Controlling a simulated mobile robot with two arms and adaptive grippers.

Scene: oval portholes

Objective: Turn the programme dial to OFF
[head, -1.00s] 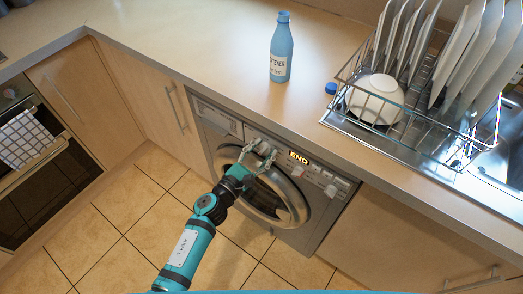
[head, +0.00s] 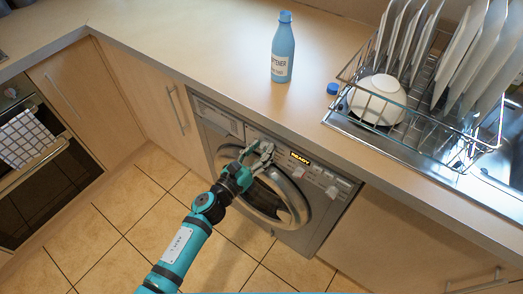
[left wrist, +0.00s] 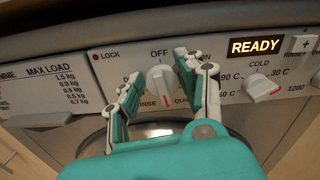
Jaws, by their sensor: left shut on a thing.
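The programme dial (left wrist: 161,84) is a pale round knob with a raised bar, on the washing machine's front panel. My left gripper (left wrist: 159,78) is shut on the dial, one finger on each side. In the head view the left gripper (head: 262,150) largely hides the dial. The washing machine's display (left wrist: 255,47) reads READY. My right gripper is not in view.
A temperature dial (left wrist: 262,87) with a red mark sits right of the programme dial. The round door (head: 285,205) is below the panel. The worktop above holds a blue softener bottle (head: 282,50), a blue cap (head: 332,89) and a dish rack (head: 420,125) with plates and a bowl.

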